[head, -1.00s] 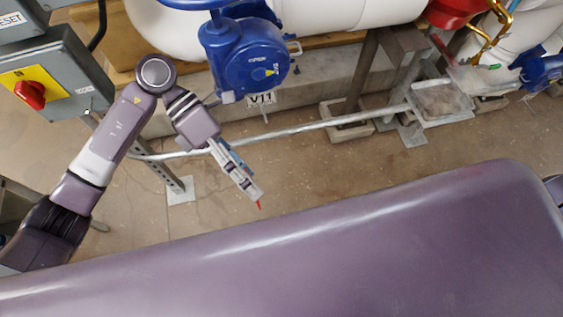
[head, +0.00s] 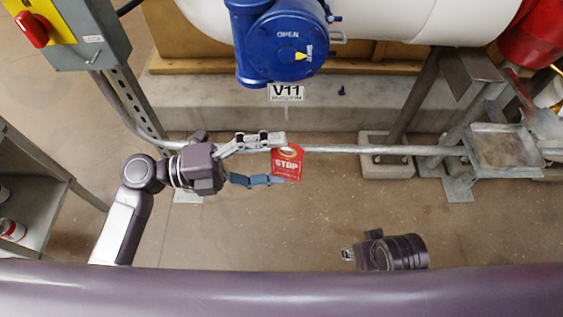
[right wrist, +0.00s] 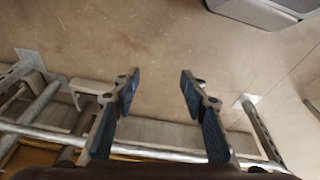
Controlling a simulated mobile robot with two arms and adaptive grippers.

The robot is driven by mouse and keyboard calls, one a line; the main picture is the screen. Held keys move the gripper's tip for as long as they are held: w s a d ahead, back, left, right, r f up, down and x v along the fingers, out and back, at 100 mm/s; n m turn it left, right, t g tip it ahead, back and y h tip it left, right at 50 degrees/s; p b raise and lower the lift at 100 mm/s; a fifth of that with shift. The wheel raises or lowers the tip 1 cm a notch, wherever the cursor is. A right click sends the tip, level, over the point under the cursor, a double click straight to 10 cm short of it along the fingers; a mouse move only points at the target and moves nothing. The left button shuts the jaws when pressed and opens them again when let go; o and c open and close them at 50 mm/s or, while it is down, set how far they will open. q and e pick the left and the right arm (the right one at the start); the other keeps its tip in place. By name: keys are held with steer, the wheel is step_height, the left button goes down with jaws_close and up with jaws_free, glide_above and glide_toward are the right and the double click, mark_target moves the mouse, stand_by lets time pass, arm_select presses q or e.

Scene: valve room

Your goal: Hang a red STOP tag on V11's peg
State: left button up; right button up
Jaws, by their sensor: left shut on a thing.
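My left gripper (head: 279,161) is shut on a red STOP tag (head: 288,168), holding it by its left side with the white lettering facing up. The tag is in the air below the V11 label (head: 286,93) in the picture, apart from the valve. V11's blue valve body (head: 283,42) is at the top centre, marked OPEN and SHUT with a yellow pointer. A small dark knob-like thing (head: 342,91) shows right of the label; I cannot tell whether it is the peg. My right gripper (right wrist: 160,85) is open and empty in the right wrist view; its wrist shows at lower right in the head view.
A grey box with a red knob (head: 33,29) stands at upper left on a metal post. A galvanized pipe (head: 355,150) runs across beyond the tag. Steel pipe supports (head: 420,100) and a red fitting (head: 533,35) are at right. Open floor (head: 455,225) lies in front.

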arm_select(q)
steer(key=shift+w+f+b, duration=0.1)
steer(key=shift+w+b, duration=0.35)
steer(key=shift+w, duration=0.6)
steer(key=w+b, duration=0.1)
steer(key=w, duration=0.2)
steer(key=shift+f, duration=0.1)
arm_select(e)
steer(key=v, duration=0.5)
steer(key=shift+d+r, duration=0.1)
steer(key=shift+r, duration=0.25)
arm_select(q)
steer(key=shift+w+a, duration=0.1)
steer(key=shift+w, duration=0.25)
arm_select(e)
steer(key=shift+r, duration=0.15)
arm_select(q)
steer(key=shift+w, duration=0.3)
steer(key=shift+w, duration=0.5)
steer(key=shift+w+f+b, duration=0.1)
steer(key=shift+w+b, duration=0.15)
steer(key=shift+b, duration=0.05)
arm_select(e)
steer(key=shift+f, duration=0.2)
